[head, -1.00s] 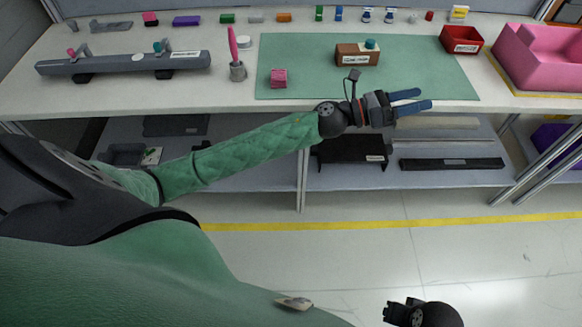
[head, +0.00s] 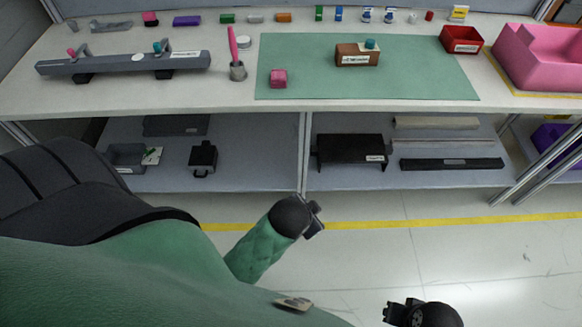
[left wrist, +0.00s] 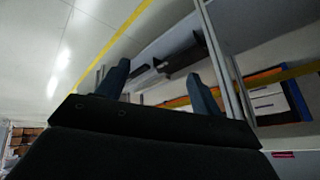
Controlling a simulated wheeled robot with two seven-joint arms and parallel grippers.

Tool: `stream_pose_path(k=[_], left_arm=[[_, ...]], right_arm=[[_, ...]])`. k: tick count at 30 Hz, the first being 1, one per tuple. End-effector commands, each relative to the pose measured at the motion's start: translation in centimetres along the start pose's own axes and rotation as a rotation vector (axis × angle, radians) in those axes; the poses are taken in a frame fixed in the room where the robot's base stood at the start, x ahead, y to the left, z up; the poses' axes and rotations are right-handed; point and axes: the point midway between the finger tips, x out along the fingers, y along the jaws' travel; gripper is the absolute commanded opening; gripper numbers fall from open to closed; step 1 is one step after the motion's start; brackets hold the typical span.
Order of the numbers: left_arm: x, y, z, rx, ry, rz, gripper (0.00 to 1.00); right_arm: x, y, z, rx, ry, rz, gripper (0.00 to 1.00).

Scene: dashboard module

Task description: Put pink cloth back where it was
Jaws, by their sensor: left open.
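A small pink folded block that looks like the pink cloth (head: 279,78) lies on the green mat (head: 420,82), near its front left corner. My left gripper (left wrist: 158,70) is open in the left wrist view, with nothing between its two dark blue fingers.
A brown box (head: 348,60) stands on the mat. A red bin (head: 461,40) and pink tray (head: 545,65) are at the right. The lower shelf (head: 255,165) holds dark trays. The floor in front is clear.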

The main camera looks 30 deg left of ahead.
Motion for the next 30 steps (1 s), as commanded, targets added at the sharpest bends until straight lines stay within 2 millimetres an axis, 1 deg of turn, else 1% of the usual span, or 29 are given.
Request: stream_pose_path(k=[1, 3, 6, 9, 13, 30], left_arm=[[-0.6, 1.4, 2.5, -0.073, -0.076, 0.053, 0.66], [-1.6, 3.0, 5.2, -0.155, -0.170, 0.114, 0.66], [-2.8, 4.7, 8.0, -0.240, -0.272, 0.176, 0.66], [-3.6, 5.7, 9.4, -0.286, -0.331, 0.209, 0.66], [-4.0, 6.0, 10.0, -0.305, -0.356, 0.221, 0.66], [-3.9, 6.0, 10.0, -0.301, -0.353, 0.220, 0.66]], right_arm=[[0.0, 0.0, 0.0, 0.000, 0.000, 0.000, 0.36], [0.0, 0.0, 0.0, 0.000, 0.000, 0.000, 0.36], [0.0, 0.0, 0.0, 0.000, 0.000, 0.000, 0.36], [0.0, 0.0, 0.0, 0.000, 0.000, 0.000, 0.36], [0.0, 0.0, 0.0, 0.000, 0.000, 0.000, 0.36], [0.0, 0.0, -0.1, -0.001, 0.001, 0.001, 0.36]])
